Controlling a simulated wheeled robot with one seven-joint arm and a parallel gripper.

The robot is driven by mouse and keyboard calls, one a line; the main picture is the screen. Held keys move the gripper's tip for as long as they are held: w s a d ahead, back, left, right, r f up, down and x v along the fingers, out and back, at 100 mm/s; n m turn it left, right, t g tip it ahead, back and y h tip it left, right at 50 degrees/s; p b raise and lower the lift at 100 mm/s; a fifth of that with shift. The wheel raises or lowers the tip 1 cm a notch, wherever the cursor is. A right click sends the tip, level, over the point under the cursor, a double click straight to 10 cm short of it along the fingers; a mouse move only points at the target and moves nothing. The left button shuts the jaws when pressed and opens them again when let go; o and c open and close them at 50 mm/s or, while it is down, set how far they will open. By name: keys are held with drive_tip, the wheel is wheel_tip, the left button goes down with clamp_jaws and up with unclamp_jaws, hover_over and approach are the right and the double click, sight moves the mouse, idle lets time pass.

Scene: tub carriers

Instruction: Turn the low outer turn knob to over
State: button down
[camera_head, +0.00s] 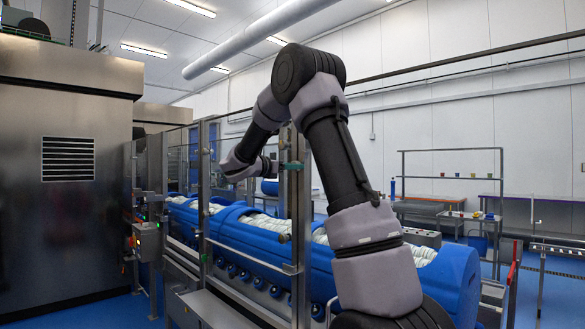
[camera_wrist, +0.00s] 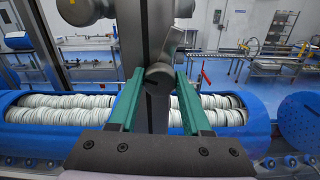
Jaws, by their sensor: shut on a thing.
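My gripper (camera_wrist: 158,78) has its two teal fingers on either side of a dark grey turn knob (camera_wrist: 159,73) mounted on an upright metal post. The fingers are shut on this knob. In the camera_head view, my gripper (camera_head: 291,166) reaches the post of the guard frame, with a teal finger showing. The knob cannot be made out there, and its pointer and any position marks are not readable. Another dark round fitting (camera_wrist: 80,9) shows higher up to the left in the wrist view.
Blue tubs (camera_head: 255,240) filled with white rolls stand behind the guard frame (camera_head: 204,190). A steel cabinet (camera_head: 65,170) is at left. Shelving and tables (camera_head: 450,205) stand at the back right, with open blue floor before them.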

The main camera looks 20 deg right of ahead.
drive_tip(key=shift+f+m, duration=0.15)
drive_tip(key=shift+m, duration=6.95)
drive_tip(key=shift+c, duration=1.8)
unclamp_jaws()
drive_tip(key=v, duration=1.1)
